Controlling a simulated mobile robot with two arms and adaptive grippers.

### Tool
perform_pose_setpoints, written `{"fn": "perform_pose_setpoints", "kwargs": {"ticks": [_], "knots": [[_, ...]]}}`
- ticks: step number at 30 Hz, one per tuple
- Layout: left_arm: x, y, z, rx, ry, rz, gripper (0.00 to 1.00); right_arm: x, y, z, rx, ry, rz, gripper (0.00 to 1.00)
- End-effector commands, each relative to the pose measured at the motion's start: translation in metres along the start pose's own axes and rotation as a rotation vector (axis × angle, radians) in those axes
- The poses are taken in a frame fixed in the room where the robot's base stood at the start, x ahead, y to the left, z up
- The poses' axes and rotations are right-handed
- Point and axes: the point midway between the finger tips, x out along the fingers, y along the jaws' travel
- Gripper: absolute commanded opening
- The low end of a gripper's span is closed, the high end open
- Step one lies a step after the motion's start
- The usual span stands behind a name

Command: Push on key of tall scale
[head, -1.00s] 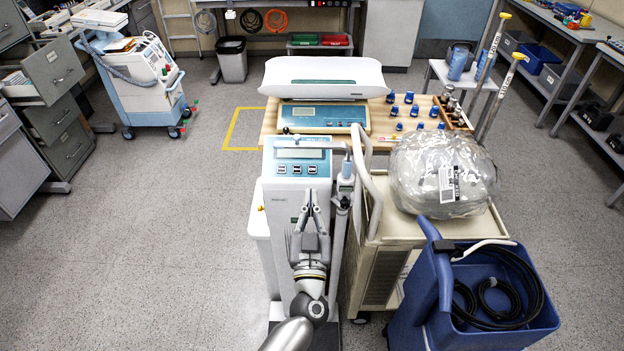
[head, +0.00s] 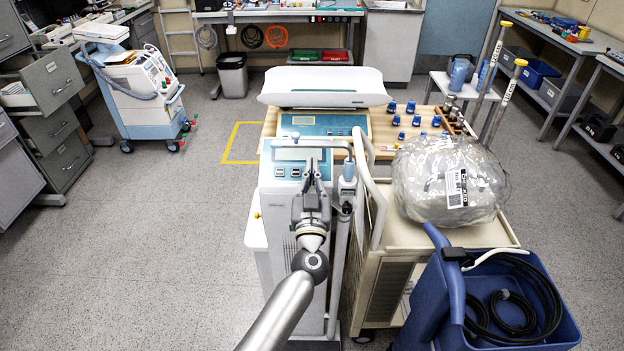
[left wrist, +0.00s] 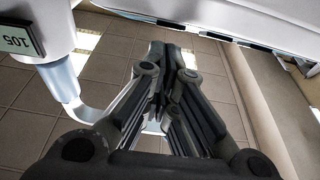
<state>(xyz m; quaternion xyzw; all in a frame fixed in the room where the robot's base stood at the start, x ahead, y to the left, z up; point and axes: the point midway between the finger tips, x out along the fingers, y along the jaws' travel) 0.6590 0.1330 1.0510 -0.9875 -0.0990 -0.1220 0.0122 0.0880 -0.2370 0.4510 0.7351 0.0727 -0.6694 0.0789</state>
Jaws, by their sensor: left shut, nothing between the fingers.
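The tall scale (head: 275,215) is a white column in the middle of the head view. Its sloped blue top panel (head: 266,157) has a grey display (head: 290,154) and a row of small dark keys (head: 287,172). Two keys show; the right end of the row is hidden behind my left gripper (head: 313,163). The gripper's fingertips are together and empty, over the right part of the panel. I cannot tell whether they touch it. In the left wrist view, the shut fingers (left wrist: 170,60) show with tiled floor behind; the keys cannot be made out there. My right gripper is out of view.
A beige cart (head: 405,240) with a bagged device (head: 450,182) and a blue bin (head: 425,325) are to the right.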

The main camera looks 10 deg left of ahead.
Motion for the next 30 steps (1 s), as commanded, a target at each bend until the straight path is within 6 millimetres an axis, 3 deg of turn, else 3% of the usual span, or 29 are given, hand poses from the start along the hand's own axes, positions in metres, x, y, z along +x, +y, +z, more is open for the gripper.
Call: {"fn": "perform_pose_setpoints", "kwargs": {"ticks": [6, 17, 30], "knots": [[0.001, 0.0, 0.008, 0.0, 0.0, 0.0, 0.0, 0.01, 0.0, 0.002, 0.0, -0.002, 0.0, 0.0], [0.002, 0.0, 0.007, 0.001, 0.0, 0.0, 0.0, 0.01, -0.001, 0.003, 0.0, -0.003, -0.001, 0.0], [0.005, 0.0, 0.025, 0.0, -0.005, 0.001, 0.0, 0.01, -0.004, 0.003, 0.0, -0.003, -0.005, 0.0]]}}
